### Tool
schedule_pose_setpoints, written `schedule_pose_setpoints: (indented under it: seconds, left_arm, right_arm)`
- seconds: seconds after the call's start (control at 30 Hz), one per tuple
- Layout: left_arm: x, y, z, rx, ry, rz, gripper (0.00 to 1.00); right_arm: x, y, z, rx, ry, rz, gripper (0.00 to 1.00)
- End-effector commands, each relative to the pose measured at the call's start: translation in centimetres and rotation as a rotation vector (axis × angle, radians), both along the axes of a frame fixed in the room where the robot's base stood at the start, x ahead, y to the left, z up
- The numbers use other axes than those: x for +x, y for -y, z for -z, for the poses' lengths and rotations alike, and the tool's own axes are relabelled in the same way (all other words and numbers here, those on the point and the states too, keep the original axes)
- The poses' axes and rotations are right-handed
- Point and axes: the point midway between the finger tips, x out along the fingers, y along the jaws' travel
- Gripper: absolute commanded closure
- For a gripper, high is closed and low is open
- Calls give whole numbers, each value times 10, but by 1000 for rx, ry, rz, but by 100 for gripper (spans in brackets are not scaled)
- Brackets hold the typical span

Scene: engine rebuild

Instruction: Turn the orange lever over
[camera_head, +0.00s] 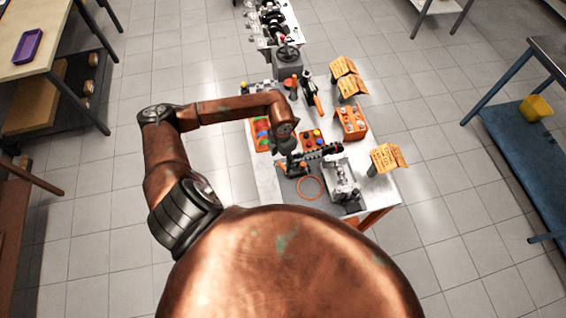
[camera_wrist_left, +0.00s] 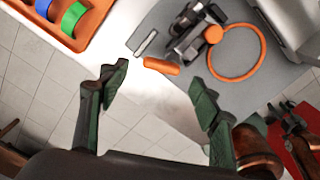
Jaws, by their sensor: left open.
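An orange lever handle (camera_wrist_left: 160,66) shows in the left wrist view beside a pale metal strip and a dark metal mechanism (camera_wrist_left: 190,35) with an orange round end. The mechanism sits on a grey mat (camera_wrist_left: 245,85). My left gripper (camera_wrist_left: 158,88) is open, its two dark green fingers spread on either side of and short of the handle, with nothing between them. In the head view my left arm reaches in from the left and its gripper (camera_head: 287,156) hangs over the near left part of the table; the lever is too small to make out there.
An orange ring (camera_wrist_left: 222,77) lies on the mat, right of the mechanism. An orange tray (camera_wrist_left: 92,22) with coloured rings is at the upper left. In the head view an engine part (camera_head: 342,182), a parts box (camera_head: 352,136) and orange cards (camera_head: 388,157) stand to the right.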

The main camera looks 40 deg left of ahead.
Motion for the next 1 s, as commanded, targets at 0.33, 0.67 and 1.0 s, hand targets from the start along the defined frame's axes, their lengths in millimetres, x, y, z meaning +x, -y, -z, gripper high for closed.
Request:
schedule_pose_setpoints:
  seconds: [0.33, 0.67, 1.0]
  left_arm:
    - [0, 2, 37, -3, 0, 4, 42]
    - [1, 3, 39, -3, 0, 6, 45]
    - [1, 2, 39, -3, 1, 6, 69]
  right_arm:
    - [3, -4, -5, 5, 3, 2, 55]
    - [5, -4, -5, 5, 7, 0, 55]
    - [6, -3, -5, 4, 9, -1, 55]
